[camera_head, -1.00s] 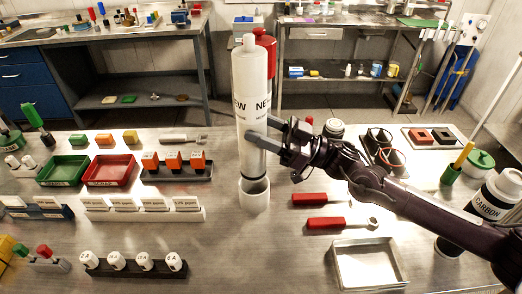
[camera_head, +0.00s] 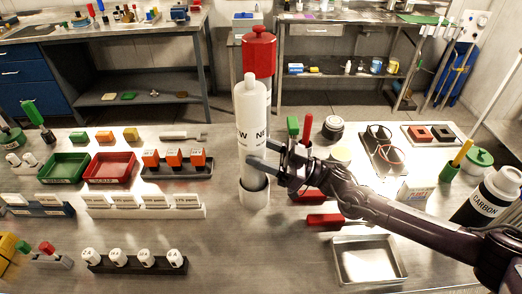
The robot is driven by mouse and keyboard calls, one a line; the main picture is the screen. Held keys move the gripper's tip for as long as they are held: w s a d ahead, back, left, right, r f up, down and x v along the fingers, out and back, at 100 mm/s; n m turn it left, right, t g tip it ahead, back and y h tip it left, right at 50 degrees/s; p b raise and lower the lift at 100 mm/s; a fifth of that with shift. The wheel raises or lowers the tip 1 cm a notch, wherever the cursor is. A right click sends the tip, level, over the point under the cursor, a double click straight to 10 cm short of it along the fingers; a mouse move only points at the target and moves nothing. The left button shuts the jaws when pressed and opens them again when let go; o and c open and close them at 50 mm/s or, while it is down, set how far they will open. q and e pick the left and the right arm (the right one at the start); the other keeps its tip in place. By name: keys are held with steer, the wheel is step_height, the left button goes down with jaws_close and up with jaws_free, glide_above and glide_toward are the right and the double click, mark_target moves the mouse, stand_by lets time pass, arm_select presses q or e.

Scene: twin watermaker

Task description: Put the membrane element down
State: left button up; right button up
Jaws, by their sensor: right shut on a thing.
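The membrane element (camera_head: 250,108) is a tall white cylinder with a narrow top stub and a "NEW" label, upright near the middle of the bench. My right gripper (camera_head: 260,157) comes in from the right and is shut on the membrane element just above the holder. My left gripper is not in view.
A red cylinder (camera_head: 259,52) stands behind the element. Red-handled tools (camera_head: 325,220) and an empty metal tray (camera_head: 368,262) lie to the right. Orange-block (camera_head: 173,160) and white-label racks (camera_head: 145,207) stand left. Bare bench lies in front of the holder.

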steer(key=shift+f+b, duration=0.3)
steer(key=shift+f, duration=0.1)
steer(key=o, duration=1.4)
steer(key=shift+r+p, duration=0.25)
steer(key=shift+p, duration=0.05)
steer(key=shift+r+p, duration=0.5)
steer(key=shift+r, duration=0.1)
steer(key=b+v, duration=0.1)
steer(key=v, duration=0.3)
steer(key=b+v, duration=0.2)
steer(key=v, duration=0.1)
steer(key=shift+d+f, duration=0.25)
steer(key=shift+f, duration=0.1)
